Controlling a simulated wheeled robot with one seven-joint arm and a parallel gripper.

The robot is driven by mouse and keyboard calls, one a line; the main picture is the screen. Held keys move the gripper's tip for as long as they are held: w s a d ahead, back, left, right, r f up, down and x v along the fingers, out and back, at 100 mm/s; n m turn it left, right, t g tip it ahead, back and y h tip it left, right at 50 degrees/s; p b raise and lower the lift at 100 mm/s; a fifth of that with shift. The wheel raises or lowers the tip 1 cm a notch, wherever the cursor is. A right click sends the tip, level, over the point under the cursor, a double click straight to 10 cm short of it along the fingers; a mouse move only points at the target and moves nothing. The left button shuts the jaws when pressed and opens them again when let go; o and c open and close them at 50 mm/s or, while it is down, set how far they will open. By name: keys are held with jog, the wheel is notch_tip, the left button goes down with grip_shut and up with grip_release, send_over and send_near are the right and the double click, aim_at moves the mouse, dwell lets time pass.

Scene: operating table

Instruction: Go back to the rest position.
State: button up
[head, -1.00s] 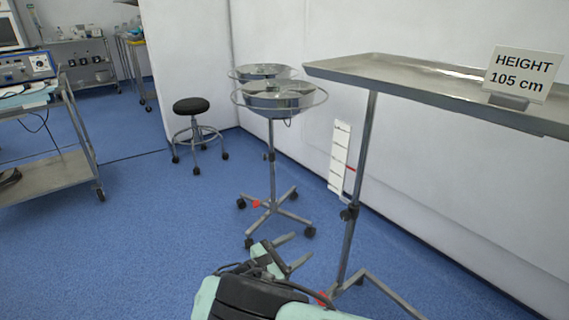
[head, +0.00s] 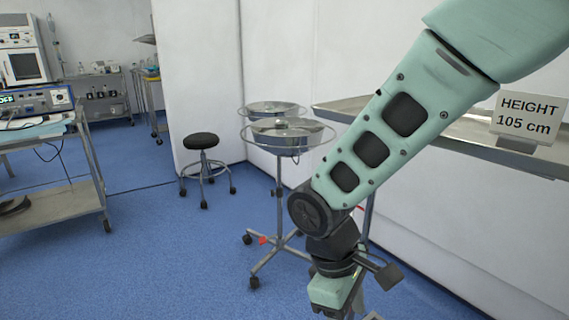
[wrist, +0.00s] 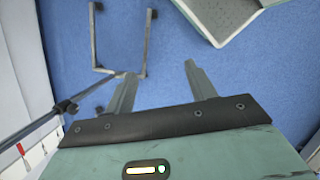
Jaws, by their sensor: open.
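My gripper (wrist: 158,88) shows in the wrist view with its two fingers apart and nothing between them. Blue floor lies beyond the fingertips. In the head view my green arm hangs down from the upper right, in front of the tray stand. The gripper end is at the bottom of that view, and its fingertips are cut off or hidden there.
A steel tray table (head: 340,108) with a "HEIGHT 105 cm" sign (head: 526,118) stands at right, partly behind my arm. A double basin stand (head: 278,137) is left of the arm. A black stool (head: 201,141) and a cart (head: 62,206) stand farther left. Blue floor is open at lower left.

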jog(key=s+d+r+m+t+y, duration=0.1)
jog(key=s+d+r+m+y, duration=0.15)
jog(key=s, duration=0.35)
jog(key=s+d+r+m+t+y, duration=0.1)
jog(key=s+d+r, duration=0.1)
jog(key=s+r, duration=0.3)
notch_tip(320, 180, up, 25)
jog(key=p, duration=2.5)
jog(key=shift+s+a+p, duration=0.2)
jog(key=shift+a+p, duration=0.1)
jog(key=shift+p, duration=0.1)
jog(key=shift+f, duration=0.2)
